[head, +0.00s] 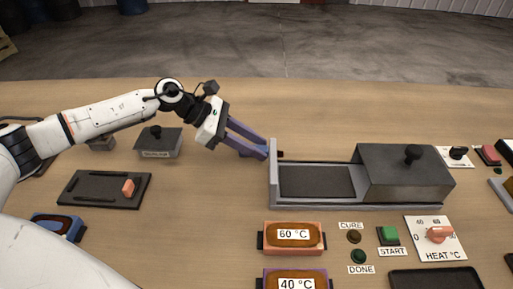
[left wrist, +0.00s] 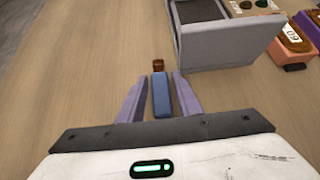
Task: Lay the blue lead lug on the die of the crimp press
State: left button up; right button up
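My left gripper (head: 264,149) reaches in from the left, its purple fingers pointing right and down beside the back left corner of a grey machine. In the left wrist view, a blue bar-shaped piece (left wrist: 161,95) with a brown tip lies lengthwise between the fingers (left wrist: 161,80). It looks like the blue lead lug, and the fingers appear closed on its sides. The brown tip (head: 280,154) shows just past the fingertips in the head view. I cannot tell which fixture is the crimp press or see its die. My right gripper is not in view.
The grey machine has an open dark bed (head: 316,181) and a knobbed block (head: 405,172). A lidded grey box (head: 158,143) and a black tray (head: 104,190) stand left. Temperature-labelled blocks (head: 293,250) and a green START button (head: 389,235) lie in front. Table behind the machine is clear.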

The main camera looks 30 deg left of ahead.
pick_arm(q)
jog(key=shift+f, duration=0.1)
jog(key=shift+c, duration=0.4)
grip_shut()
